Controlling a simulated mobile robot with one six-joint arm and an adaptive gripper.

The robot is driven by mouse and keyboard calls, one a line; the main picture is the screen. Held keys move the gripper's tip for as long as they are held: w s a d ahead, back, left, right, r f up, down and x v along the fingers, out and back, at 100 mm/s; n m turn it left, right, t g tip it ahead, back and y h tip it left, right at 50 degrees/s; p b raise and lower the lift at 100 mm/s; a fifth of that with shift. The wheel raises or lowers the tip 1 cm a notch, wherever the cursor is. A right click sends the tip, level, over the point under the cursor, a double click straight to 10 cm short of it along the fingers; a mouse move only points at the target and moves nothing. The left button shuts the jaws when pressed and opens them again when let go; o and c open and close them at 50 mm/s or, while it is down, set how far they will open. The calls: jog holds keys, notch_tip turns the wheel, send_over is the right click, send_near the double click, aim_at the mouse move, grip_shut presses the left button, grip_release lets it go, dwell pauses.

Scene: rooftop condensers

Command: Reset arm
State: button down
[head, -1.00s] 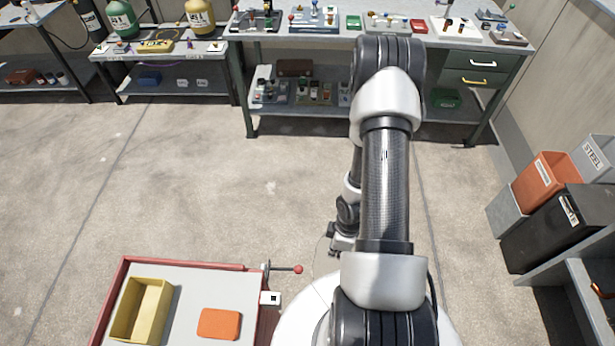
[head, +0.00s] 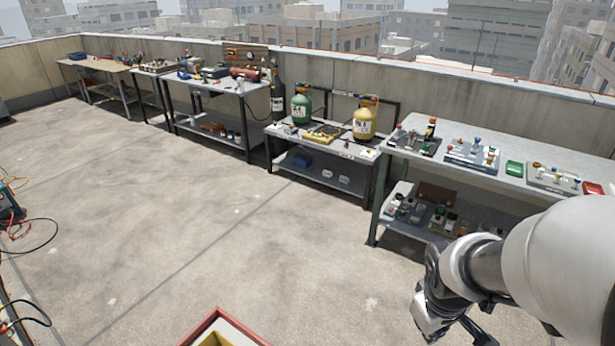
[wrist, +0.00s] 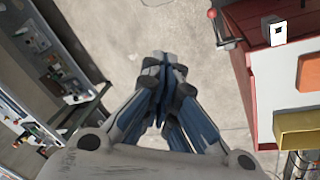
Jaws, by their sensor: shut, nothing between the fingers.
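My gripper (wrist: 163,62) is in the middle of the wrist view, its fingers closed together with nothing between them. It points down over bare concrete floor. In the head view my arm comes in from the right edge, and the gripper end (head: 478,338) hangs low near the bottom, partly cut off by the frame. The gripper is apart from the benches and touches nothing that I can see.
A red-sided cart (wrist: 250,75) with a yellow bin (wrist: 298,128) stands right in the wrist view. A workbench (head: 460,165) stands behind my arm. A low bench (head: 325,145) holds green (head: 301,108) and yellow (head: 364,122) cylinders. Open floor (head: 200,210) lies left; cables (head: 30,235) lie far left.

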jog(key=s+a+r+m+t+y+b, duration=0.1)
jog(key=s+a+r+m+t+y, duration=0.1)
jog(key=s+a+r, duration=0.8)
jog(key=shift+a+r+m, duration=0.5)
jog(key=shift+a+r, duration=0.05)
jog(key=shift+a, duration=0.3)
jog(key=shift+a, duration=0.1)
